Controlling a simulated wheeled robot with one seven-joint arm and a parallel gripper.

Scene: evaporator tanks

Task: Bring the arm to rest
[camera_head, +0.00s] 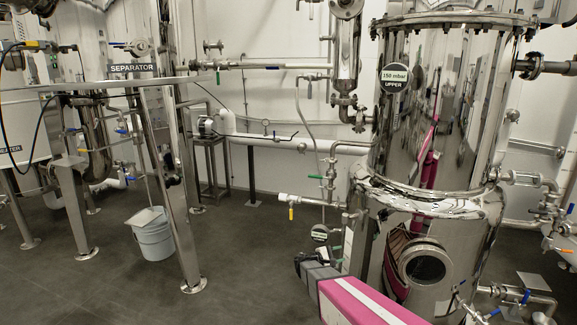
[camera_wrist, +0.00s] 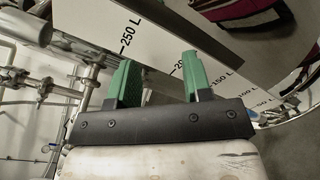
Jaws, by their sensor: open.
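My gripper (camera_wrist: 158,82) shows in the wrist view with its two green fingers spread apart and nothing between them. Behind the fingers is a white level scale (camera_wrist: 215,55) with litre marks, running along the shiny tank. In the head view my pink and grey arm reaches in from the lower right edge. Its dark end is in front of the lower left part of the large steel tank (camera_head: 437,120). The fingers cannot be made out clearly in the head view. The gap between my gripper and the tank is hard to judge.
Valves and pipes (camera_head: 315,200) stand just left of the tank, close to my arm's end. A round port (camera_head: 428,268) is low on the tank. A white bucket (camera_head: 152,236) stands by the separator frame's legs at left. The grey floor (camera_head: 235,265) between is clear.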

